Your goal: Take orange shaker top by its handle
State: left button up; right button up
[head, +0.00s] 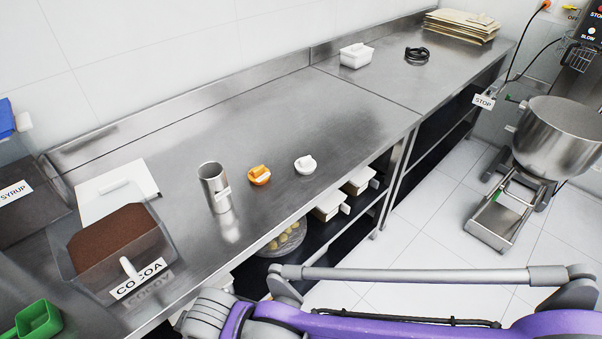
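The orange shaker top (260,176) lies on the steel counter, with a raised handle across its upper side. A white top (305,165) of similar shape lies to its right. A steel shaker cup (214,187) with a small white label or handle on its side stands upright to its left. A purple and grey arm of mine crosses the bottom right of the view, below the counter edge. Neither gripper shows in the view, and nothing touches the orange top.
A cocoa bin (118,240), a white lid (116,190), a green scoop (38,318) and a syrup container (18,200) crowd the left. A white box (356,55) and black cable (417,54) sit farther back. A mixer bowl (558,130) stands right. Counter behind the tops is clear.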

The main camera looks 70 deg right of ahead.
aim_at(258, 175)
jog(key=z, duration=1.85)
jog(key=k+j+z, duration=0.1)
jog(key=j+z, duration=0.25)
jog(key=k+j+z, duration=0.1)
jog(key=j+z, duration=0.2)
jog(key=l+u, duration=0.1)
jog(key=u, duration=1.75)
jog(key=l, duration=0.95)
jog(key=k+l+u, duration=0.1)
jog(key=l, duration=0.9)
